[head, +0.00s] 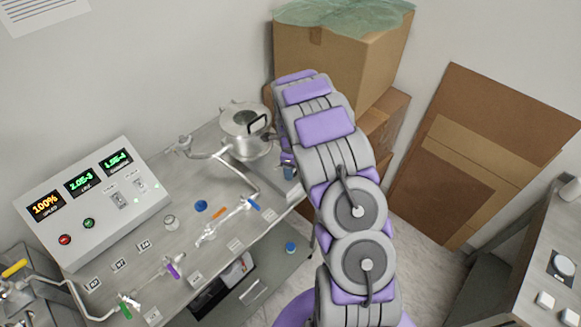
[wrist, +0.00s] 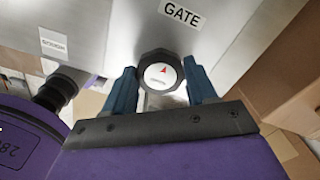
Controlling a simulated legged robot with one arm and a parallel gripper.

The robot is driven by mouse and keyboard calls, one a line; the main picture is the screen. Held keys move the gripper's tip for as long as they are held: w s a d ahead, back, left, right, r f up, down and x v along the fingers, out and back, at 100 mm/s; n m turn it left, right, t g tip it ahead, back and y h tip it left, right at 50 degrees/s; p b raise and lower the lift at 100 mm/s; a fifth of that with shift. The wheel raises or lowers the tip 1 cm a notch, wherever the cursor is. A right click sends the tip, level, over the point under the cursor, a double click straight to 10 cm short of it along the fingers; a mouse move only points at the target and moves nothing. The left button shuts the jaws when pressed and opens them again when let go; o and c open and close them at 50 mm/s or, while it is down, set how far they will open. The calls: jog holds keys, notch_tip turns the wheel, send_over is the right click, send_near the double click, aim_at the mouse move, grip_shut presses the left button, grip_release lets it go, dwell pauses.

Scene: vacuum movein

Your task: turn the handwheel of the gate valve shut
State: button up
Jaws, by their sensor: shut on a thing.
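The handwheel (wrist: 148,58) of the gate valve is a dark, many-sided knob with a white cap and a red arrow, in the middle of the wrist view. The arrow points up in the picture. A "GATE" label (wrist: 183,14) is on the grey metal face above it. My gripper (wrist: 158,70) has its two blue fingers on either side of the handwheel, shut on it. In the head view my arm hides the handwheel, and only a bit of blue finger (head: 289,172) shows at the bench's right edge.
A metal bench (head: 228,225) holds a control box (head: 100,215) with lit displays, a round steel chamber (head: 240,142) and small coloured valves. Cardboard boxes (head: 335,60) stand behind my arm. Flat cardboard (head: 470,160) leans on the right wall. A second table (head: 530,290) is at right.

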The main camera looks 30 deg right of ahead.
jog(key=o, duration=1)
jog(key=shift+w, duration=0.2)
jog(key=shift+c, duration=0.2)
jog(key=shift+o, duration=0.5)
jog(key=shift+s, duration=0.1)
notch_tip(320, 180, up, 17)
jog(key=shift+r+p, duration=0.15)
jog(key=shift+p, duration=0.2)
jog(key=shift+d, duration=0.1)
